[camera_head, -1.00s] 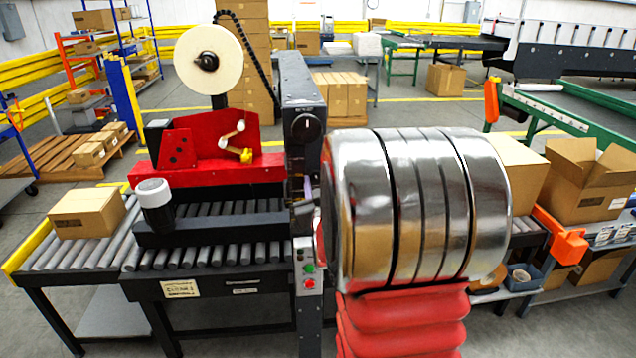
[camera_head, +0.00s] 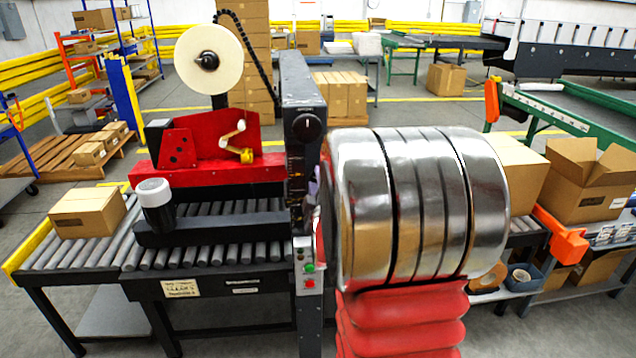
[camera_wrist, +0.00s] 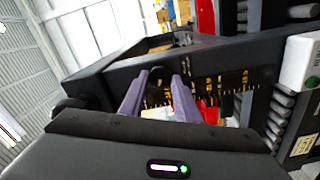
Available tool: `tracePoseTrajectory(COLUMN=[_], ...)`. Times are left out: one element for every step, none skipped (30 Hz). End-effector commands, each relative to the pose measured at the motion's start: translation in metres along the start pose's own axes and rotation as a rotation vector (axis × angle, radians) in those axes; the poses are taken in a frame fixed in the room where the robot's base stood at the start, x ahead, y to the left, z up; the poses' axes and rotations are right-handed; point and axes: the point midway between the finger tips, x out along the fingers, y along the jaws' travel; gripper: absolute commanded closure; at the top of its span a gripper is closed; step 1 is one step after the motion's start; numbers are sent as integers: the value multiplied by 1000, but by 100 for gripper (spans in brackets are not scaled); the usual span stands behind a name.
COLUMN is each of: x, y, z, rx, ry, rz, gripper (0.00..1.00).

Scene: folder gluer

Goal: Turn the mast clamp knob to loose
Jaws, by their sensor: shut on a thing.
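My gripper (camera_wrist: 158,100) shows in the wrist view with its two purple fingers reaching to the dark mast. It is shut on a small dark knob (camera_wrist: 158,74), which I take to be the mast clamp knob; the fingers cover most of it and its setting is not readable. In the head view, my silver wrist hides most of the gripper (camera_head: 313,187); only a bit of purple finger shows beside the black mast (camera_head: 303,90). A separate round black knob with a white mark (camera_head: 307,128) sits higher on the mast, clear of the fingers.
A red tape head with a cream roll (camera_head: 208,60) stands left of the mast, above the roller conveyor (camera_head: 215,257). A control box with green and red buttons (camera_head: 305,263) is low on the mast. Cartons (camera_head: 88,213) stand on both sides.

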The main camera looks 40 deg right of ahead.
Motion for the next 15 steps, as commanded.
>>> tracePoseTrajectory(x=[0,0,0,0,0,0,0,-1,-1,-1,-1,-1,-1,-1,-1], y=[-2,-3,-3,-3,-3,-3,-4,-4,-4,-4,-4,-4,-5,-5,-5], z=[-1,-1,-1,-1,-1,-1,-1,-1,-1,-1,-1,-1,-1,-1,-1], rx=[-43,-70,-105,-130,-155,-186,-207,-227,-253,-271,-287,-307,-319,-332,-345], ry=[2,2,2,2,3,3,3,3,3,3,4,4,4,4,4], rz=[-5,-5,-5,-5,-6,-6,-6,-6,-6,-6,-7,-7,-7,-7,-7], gripper=[93,93,93,93,93,93,93,93,93,93,93,93,93,93,93])
